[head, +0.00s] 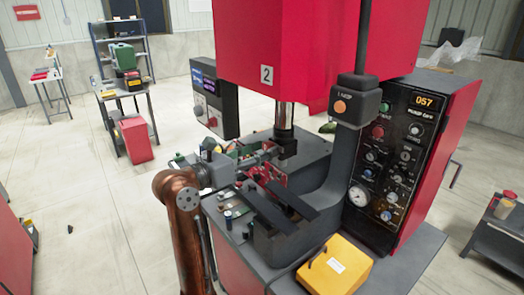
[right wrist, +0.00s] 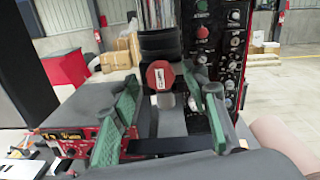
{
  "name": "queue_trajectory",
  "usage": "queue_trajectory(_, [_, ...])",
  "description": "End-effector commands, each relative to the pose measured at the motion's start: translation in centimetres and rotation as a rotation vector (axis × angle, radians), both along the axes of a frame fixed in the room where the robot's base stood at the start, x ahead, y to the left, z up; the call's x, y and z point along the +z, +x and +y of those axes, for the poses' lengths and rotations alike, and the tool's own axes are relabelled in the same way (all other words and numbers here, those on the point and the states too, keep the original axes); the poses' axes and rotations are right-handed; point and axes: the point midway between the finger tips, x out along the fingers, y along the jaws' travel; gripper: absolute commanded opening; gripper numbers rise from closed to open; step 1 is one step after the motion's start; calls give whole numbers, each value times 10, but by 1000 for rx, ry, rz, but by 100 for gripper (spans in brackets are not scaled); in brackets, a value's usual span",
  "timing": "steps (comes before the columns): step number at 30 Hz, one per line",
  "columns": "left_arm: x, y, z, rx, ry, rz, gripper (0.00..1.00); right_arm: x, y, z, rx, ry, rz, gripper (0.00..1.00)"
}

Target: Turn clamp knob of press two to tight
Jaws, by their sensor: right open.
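Press two (head: 318,45), marked with a white 2, has a red head over a grey base, with a dark vertical ram below the head. My right gripper (head: 268,170) reaches in from the left below the ram, low over the base. In the right wrist view its green-padded fingers (right wrist: 160,110) are spread open, with nothing held. A red faceted knob (right wrist: 160,75) with a white label, apparently the clamp knob, faces me between the fingers, with gaps on both sides. How deep it sits between them I cannot tell. In the head view the gripper seems to hide it.
A control panel (head: 390,160) with gauges and a display reading 057 stands right of the press. A dark column with an orange button box (head: 355,100) rises close to the gripper's right. A yellow box (head: 335,267) sits at the front. Open floor lies to the left.

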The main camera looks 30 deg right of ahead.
Motion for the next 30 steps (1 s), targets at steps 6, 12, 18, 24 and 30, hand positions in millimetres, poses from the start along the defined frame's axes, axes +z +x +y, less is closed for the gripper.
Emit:
queue_trajectory(6, [0,0,0,0,0,0,42,0,-1,-2,-2,0,0,42])
queue_trajectory(12, [0,1,0,0,0,-1,42,0,-1,-2,-3,0,0,29])
queue_trajectory(18, [0,1,0,0,0,-1,42,0,-1,-2,-3,0,0,16])
queue_trajectory(24, [0,1,0,0,0,-1,42,0,-1,-2,-3,0,0,2])
queue_trajectory(30, [-1,0,0,0,0,-1,42,0,-1,-2,-2,0,-8,0])
